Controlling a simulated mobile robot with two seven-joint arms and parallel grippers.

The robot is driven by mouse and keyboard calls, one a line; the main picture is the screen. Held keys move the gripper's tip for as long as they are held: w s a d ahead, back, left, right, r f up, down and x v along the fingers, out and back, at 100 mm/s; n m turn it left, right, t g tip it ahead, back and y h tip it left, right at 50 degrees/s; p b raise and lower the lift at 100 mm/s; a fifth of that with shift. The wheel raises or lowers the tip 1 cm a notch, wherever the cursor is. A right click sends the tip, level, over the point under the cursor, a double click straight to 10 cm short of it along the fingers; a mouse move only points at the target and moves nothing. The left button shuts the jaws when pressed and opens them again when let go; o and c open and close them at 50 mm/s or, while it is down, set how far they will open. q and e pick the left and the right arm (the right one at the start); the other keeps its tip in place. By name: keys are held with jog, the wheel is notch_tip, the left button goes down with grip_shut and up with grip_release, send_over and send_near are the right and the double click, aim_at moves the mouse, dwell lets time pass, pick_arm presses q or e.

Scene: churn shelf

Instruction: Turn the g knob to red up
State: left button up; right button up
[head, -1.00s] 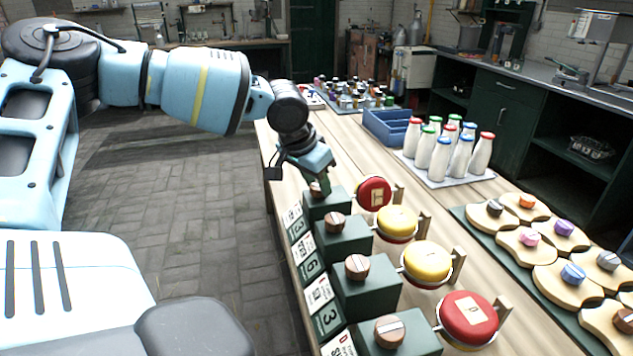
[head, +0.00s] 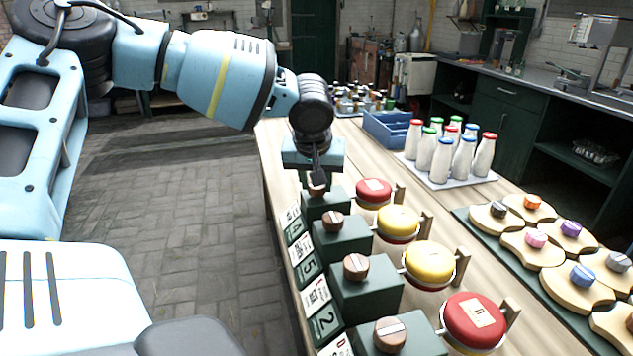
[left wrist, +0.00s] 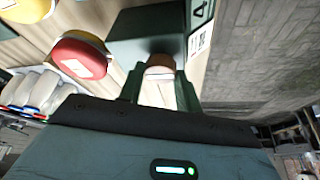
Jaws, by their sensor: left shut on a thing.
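My left gripper (head: 317,178) points down at the farthest green box (head: 322,205) in the row and is shut on its brown wooden knob (head: 316,190). In the left wrist view, the two fingers (left wrist: 158,86) stand either side of this knob (left wrist: 160,66). I cannot read its letter, so I cannot confirm that it is the g knob. Behind that box is a red-topped drum (head: 373,188) with a pale label; its red top shows in the left wrist view (left wrist: 80,68). My right gripper is out of view.
Nearer boxes carry wooden knobs (head: 333,220), with yellow drums (head: 398,219) and a near red drum (head: 474,318) beside them. Cards with digits line the table edge. White bottles (head: 463,157), a blue crate (head: 388,128) and wooden plates with coloured knobs (head: 571,228) stand to the right.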

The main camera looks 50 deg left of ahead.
aim_at(314, 206)
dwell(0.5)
pick_arm(q)
jog(key=o, duration=1)
jog(key=v, duration=0.7)
jog(key=shift+r, duration=0.4)
jog(key=shift+s+d, duration=0.1)
